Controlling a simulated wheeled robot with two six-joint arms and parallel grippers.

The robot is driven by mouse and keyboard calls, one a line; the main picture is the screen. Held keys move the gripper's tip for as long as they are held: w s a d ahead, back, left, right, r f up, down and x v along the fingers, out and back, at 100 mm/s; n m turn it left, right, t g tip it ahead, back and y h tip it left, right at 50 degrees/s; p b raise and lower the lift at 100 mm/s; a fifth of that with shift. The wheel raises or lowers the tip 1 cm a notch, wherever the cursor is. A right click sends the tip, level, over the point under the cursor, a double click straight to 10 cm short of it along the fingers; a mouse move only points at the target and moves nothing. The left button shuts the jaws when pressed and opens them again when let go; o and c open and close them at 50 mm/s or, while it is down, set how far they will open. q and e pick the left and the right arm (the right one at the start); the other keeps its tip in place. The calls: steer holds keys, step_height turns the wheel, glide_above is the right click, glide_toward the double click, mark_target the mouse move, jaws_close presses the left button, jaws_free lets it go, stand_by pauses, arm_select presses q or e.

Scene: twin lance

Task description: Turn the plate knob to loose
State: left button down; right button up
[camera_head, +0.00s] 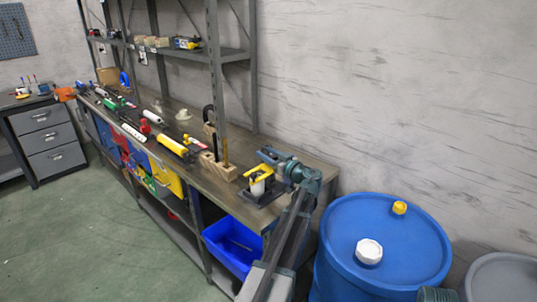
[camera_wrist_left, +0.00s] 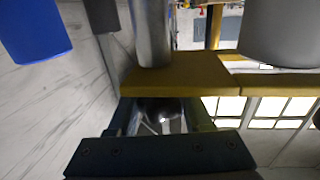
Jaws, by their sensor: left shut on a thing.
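A small fixture with a yellow top (camera_head: 258,173) and a pale body stands on a dark base plate (camera_head: 262,196) near the right end of the workbench. My left gripper (camera_head: 268,158) is at the fixture's upper right side. In the left wrist view, a yellow bar (camera_wrist_left: 180,76) crosses just beyond the fingers, with a metal cylinder (camera_wrist_left: 150,32) behind it. A dark, shiny rounded part (camera_wrist_left: 163,112), which looks like the plate knob, sits between the fingers, and the gripper is shut on it. The knob's marking is not readable. My right gripper is not in view.
The workbench (camera_head: 220,188) carries wooden blocks (camera_head: 217,168) and several tools left of the fixture. A blue bin (camera_head: 232,246) sits below. A blue barrel (camera_head: 400,225) stands right of the bench. A shelf post (camera_head: 214,80) rises behind.

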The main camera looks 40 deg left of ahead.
arm_select(q)
steer(key=n+g, duration=0.2)
steer(key=g, duration=0.1)
steer(key=n+g, duration=0.1)
steer(key=g, duration=0.2)
steer(key=s+n+g, duration=0.1)
steer(key=n+g, duration=0.1)
steer(key=shift+n+g, duration=0.3)
steer(key=shift+g, duration=0.1)
steer(key=shift+s+d+n+g+h, duration=0.1)
steer(key=shift+s+n+g+h, duration=0.15)
steer(key=shift+n+g+h, duration=0.5)
steer(key=shift+s+d+n+g+h, duration=0.1)
steer(key=shift+s+n+g+h, duration=0.25)
steer(key=shift+n+g, duration=0.65)
steer(key=shift+s+d+n+g+h, duration=0.15)
steer(key=shift+n+g+h, duration=0.4)
steer(key=shift+g, duration=0.7)
steer(key=shift+s, duration=0.1)
steer(key=shift+c, duration=1.6)
jaws_free()
